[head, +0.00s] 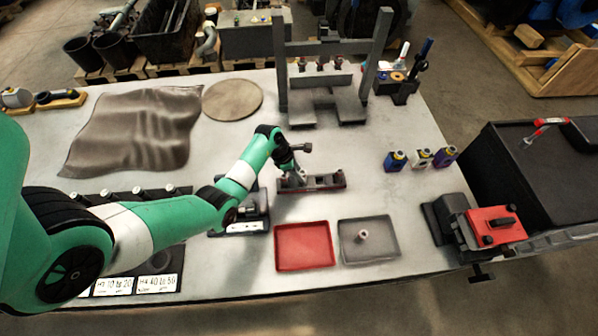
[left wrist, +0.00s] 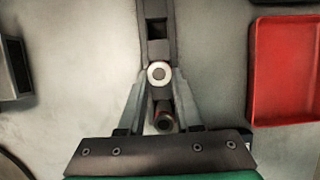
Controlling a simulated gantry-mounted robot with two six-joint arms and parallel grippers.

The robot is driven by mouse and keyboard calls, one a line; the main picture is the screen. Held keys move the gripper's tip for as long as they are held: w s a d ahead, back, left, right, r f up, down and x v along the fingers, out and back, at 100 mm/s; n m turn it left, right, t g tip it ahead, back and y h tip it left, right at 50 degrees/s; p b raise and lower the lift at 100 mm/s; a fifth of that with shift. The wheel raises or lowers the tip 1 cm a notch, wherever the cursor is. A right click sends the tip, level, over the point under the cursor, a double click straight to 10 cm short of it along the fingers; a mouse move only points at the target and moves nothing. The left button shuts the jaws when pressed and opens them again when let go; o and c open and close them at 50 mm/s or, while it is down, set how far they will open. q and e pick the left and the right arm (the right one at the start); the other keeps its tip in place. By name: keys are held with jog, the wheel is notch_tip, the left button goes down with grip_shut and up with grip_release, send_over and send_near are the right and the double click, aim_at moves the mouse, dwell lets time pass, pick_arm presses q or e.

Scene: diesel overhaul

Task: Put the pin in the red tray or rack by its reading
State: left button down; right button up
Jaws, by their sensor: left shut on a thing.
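My left gripper (head: 297,176) is over the left end of a long dark fixture (head: 325,183) with red parts. In the left wrist view its fingers (left wrist: 159,82) close around a pin (left wrist: 159,73), seen end-on as a pale ring with a grey centre. I cannot tell whether the pin touches the fixture. The red tray (head: 303,258) is empty, in front of the fixture; it also shows in the left wrist view (left wrist: 285,70). A rack (head: 120,258) with white range labels lies at the front left, partly hidden by my arm. My right gripper is not in view.
A grey tray (head: 382,249) holding a small cylinder (head: 362,236) is right of the red tray. A device with a white display (head: 245,227) stands left of it. A grey press frame (head: 330,106) stands behind. Small bottles (head: 421,159) and a red-topped vise (head: 496,226) are at right.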

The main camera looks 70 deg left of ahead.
pick_arm(q)
jog(key=shift+f, duration=0.3)
jog(key=shift+f, duration=0.3)
dwell(0.3)
jog(key=shift+c, duration=0.6)
grip_release()
notch_tip(320, 180, up, 8)
jog(key=p, duration=0.8)
